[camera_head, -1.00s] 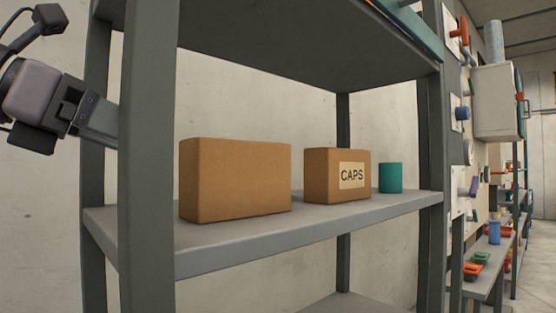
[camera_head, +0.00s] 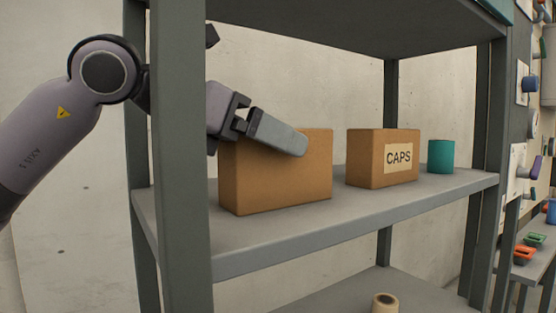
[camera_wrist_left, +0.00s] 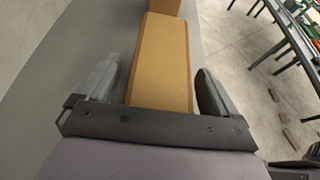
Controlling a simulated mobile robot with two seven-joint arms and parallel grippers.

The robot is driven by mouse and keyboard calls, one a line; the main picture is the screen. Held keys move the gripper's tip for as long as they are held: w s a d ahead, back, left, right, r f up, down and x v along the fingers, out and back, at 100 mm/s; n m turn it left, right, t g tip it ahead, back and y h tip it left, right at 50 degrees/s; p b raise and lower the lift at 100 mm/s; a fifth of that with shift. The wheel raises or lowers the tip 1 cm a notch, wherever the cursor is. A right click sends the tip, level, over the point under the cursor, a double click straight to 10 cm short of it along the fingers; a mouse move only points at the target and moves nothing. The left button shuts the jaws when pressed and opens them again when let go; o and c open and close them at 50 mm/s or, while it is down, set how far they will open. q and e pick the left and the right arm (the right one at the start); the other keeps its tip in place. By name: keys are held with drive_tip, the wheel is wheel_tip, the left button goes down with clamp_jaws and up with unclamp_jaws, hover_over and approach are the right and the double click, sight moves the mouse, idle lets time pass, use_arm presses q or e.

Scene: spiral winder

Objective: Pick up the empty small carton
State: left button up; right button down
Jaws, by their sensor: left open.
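A plain brown carton (camera_head: 275,188) stands on the middle shelf. A smaller brown carton (camera_head: 365,163) with a "CAPS" label stands to its right; whether either is empty does not show. My left gripper (camera_head: 299,143) reaches in from the left at the top of the plain carton. One finger lies in front of its upper part; the other is hidden.
A teal cup-like container (camera_head: 441,157) stands right of the CAPS carton. The grey shelf (camera_head: 285,240) has upright posts, one (camera_head: 182,200) close in front of my arm, and another board overhead. A beige roll (camera_head: 385,304) sits on the lower board.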

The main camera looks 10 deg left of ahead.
use_arm(q)
drive_tip(key=c, duration=1.3)
drive_tip(key=shift+r, duration=0.1)
